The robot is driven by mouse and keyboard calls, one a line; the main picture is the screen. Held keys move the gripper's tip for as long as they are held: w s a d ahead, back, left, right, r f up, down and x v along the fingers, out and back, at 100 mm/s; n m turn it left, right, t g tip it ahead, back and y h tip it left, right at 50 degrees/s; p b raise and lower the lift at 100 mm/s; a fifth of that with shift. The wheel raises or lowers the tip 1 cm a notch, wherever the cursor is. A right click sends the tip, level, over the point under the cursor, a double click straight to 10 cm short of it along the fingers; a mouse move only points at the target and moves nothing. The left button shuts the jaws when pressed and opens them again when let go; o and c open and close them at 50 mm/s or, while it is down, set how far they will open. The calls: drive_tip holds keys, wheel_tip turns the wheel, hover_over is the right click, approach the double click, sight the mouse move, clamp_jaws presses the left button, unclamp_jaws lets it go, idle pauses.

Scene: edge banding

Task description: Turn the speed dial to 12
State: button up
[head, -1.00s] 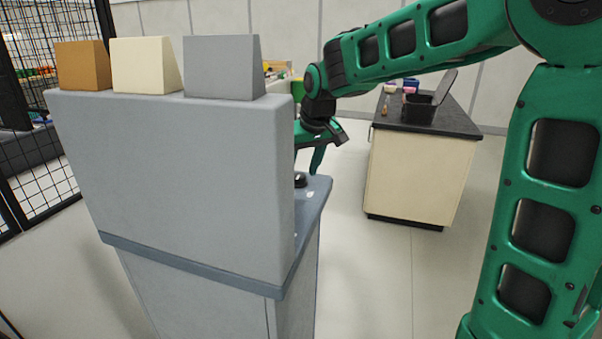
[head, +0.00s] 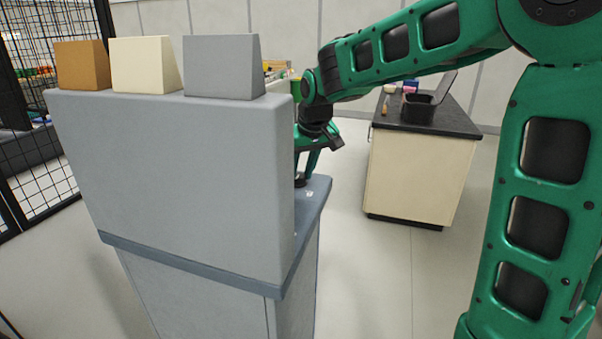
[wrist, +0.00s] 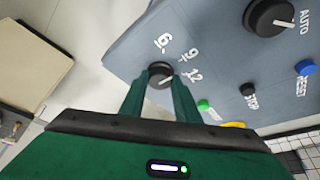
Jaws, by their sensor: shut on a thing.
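The speed dial (wrist: 160,72) is a small black knob on the blue-grey panel (wrist: 225,60) in the wrist view, with 6, 9 and 12 printed around its upper and right sides. A pale pointer line shows on it, angled up and right; I cannot tell exactly which number it meets. My gripper (wrist: 161,80) has its two green fingers on either side of the dial, shut on it. In the head view my gripper (head: 303,174) reaches down to the panel's top, with the dial mostly hidden.
A larger black knob (wrist: 269,16) marked AUTO sits nearby. Blue (wrist: 306,68), black (wrist: 248,90), green (wrist: 203,104) and yellow (wrist: 235,125) controls lie to the right. The tall grey housing (head: 180,180) stands beside my gripper. A dark-topped counter (head: 425,175) stands beyond clear floor.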

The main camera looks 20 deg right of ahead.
drive_tip(key=m, duration=0.1)
drive_tip(key=m+h, duration=0.1)
drive_tip(key=m, duration=0.2)
drive_tip(key=shift+a+h, duration=0.25)
drive_tip(key=shift+h, duration=0.05)
drive_tip(key=shift+w+a+m+g+h, duration=0.1)
drive_tip(key=shift+m+g+h, duration=0.2)
drive_tip(key=shift+m, duration=0.85)
drive_tip(key=shift+m+g+h, duration=0.1)
drive_tip(key=shift+m+h, duration=0.3)
drive_tip(key=shift+m, duration=0.75)
drive_tip(key=o, duration=1)
drive_tip(key=shift+o, duration=0.2)
drive_tip(key=shift+r, duration=0.1)
drive_tip(key=v, duration=1)
drive_tip(key=shift+r, duration=0.25)
